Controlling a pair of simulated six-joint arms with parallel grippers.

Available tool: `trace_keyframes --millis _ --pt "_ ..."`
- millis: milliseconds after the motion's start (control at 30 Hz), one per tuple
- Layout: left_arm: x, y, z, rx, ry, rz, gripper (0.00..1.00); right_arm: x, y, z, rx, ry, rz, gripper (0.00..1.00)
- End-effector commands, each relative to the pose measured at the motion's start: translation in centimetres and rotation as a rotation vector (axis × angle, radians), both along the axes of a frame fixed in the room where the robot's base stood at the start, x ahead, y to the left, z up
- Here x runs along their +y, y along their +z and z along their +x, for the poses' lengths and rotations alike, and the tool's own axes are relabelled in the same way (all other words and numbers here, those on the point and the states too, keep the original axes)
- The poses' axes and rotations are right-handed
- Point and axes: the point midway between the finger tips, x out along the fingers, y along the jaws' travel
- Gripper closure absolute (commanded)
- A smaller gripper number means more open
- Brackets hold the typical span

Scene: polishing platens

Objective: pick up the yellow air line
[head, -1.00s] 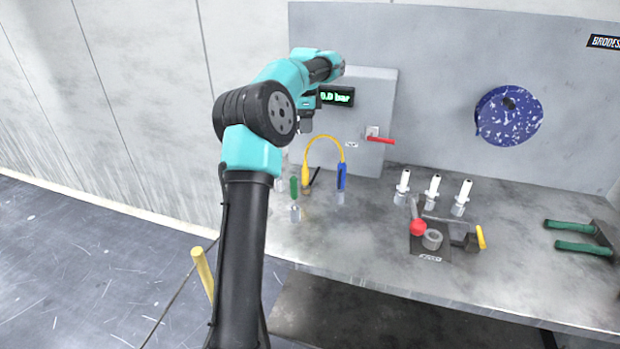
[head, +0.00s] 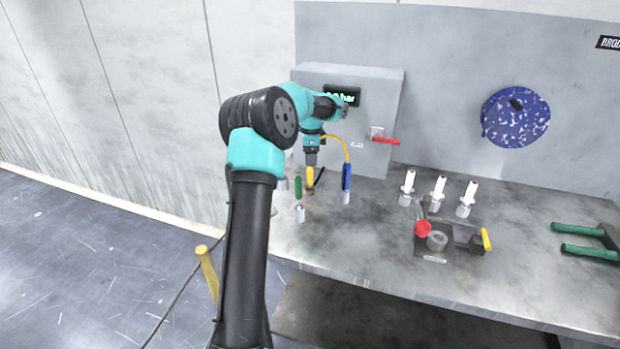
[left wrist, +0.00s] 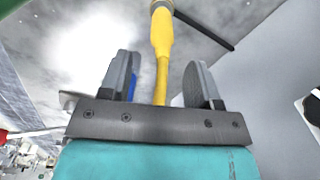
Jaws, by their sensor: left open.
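The yellow air line (head: 346,150) arches over the bench, from a yellow end fitting (head: 310,175) to a blue fitting (head: 346,177). My left gripper (head: 311,166) points down at the yellow end and hides part of the line. In the left wrist view my left gripper (left wrist: 165,85) is open, and the yellow air line (left wrist: 162,48) runs between its two fingers with gaps at both sides. A bit of blue shows behind one finger. My right gripper is in neither view.
A green fitting (head: 298,187) stands close left of the line. A grey box (head: 385,95) with a red lever (head: 386,141) stands behind. White-tipped pieces (head: 438,188), a fixture with a red knob (head: 423,229) and green-handled pliers (head: 588,251) sit right. The bench's front middle (head: 350,250) is clear.

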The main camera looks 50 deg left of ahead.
Motion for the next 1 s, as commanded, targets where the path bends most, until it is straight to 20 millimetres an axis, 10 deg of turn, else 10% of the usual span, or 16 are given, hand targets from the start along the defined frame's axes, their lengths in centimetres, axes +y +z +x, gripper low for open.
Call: trace_keyframes --millis 1000 --pt "0.5 -5.2 -0.2 -0.001 0.000 -0.001 0.43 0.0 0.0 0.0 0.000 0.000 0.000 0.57"
